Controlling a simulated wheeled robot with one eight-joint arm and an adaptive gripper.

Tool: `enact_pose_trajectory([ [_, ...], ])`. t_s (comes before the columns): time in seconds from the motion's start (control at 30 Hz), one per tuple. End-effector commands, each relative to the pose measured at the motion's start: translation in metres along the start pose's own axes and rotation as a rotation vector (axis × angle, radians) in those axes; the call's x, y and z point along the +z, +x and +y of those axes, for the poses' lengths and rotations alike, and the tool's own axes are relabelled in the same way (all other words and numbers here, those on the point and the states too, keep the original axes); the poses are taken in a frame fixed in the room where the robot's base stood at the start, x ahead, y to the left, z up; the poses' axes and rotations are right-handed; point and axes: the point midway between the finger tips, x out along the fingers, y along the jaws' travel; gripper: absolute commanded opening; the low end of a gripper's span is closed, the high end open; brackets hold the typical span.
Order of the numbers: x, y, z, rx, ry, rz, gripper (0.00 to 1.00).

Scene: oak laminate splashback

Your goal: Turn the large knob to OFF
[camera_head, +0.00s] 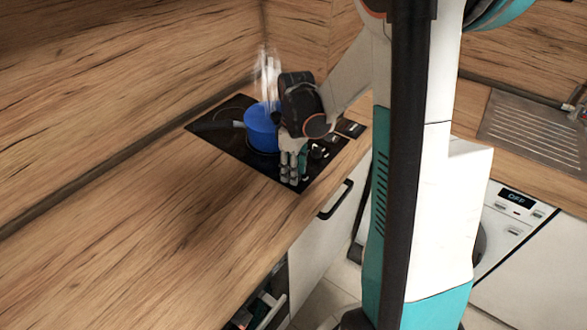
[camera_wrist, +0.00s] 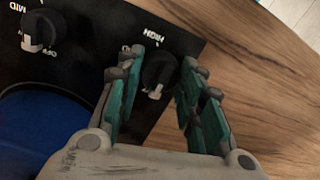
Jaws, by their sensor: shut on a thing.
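The black stove (camera_head: 220,126) is set into the wooden counter. In the wrist view a dark round knob (camera_wrist: 158,70) with a pale pointer sits near the stove's corner, beside the label HIGH. The pointer faces toward the bottom of the picture. My gripper (camera_wrist: 163,64) has its teal-padded fingers on both sides of this knob and is shut on it. In the head view my gripper (camera_head: 293,180) is over the stove's front edge and hides that knob. A second knob (camera_wrist: 42,30) with MID beside it is at the upper left. I cannot tell which knob is larger.
A blue pot (camera_head: 262,128) stands on the stove close beside my gripper, with steam above it; its blue side also shows in the wrist view (camera_wrist: 40,130). The counter (camera_head: 150,220) left of the stove is clear. A cabinet handle (camera_head: 337,200) sticks out below.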

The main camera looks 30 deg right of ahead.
Motion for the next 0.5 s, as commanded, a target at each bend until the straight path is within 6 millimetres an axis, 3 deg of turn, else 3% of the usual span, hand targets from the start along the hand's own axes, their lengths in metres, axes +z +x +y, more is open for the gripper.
enact_pose_trajectory([
  [0.33,0.0004,0.0004,-0.0002,0.000,-0.004,-0.001,0.11],
  [0.37,0.0004,0.0004,-0.0002,0.000,-0.004,-0.001,0.37],
  [0.4,0.0004,0.0004,-0.0002,0.000,-0.004,-0.001,0.46],
  [0.43,0.0003,0.0004,-0.0002,0.000,-0.003,-0.001,0.53],
  [0.5,0.0003,0.0003,-0.0001,0.000,-0.003,-0.001,0.55],
])
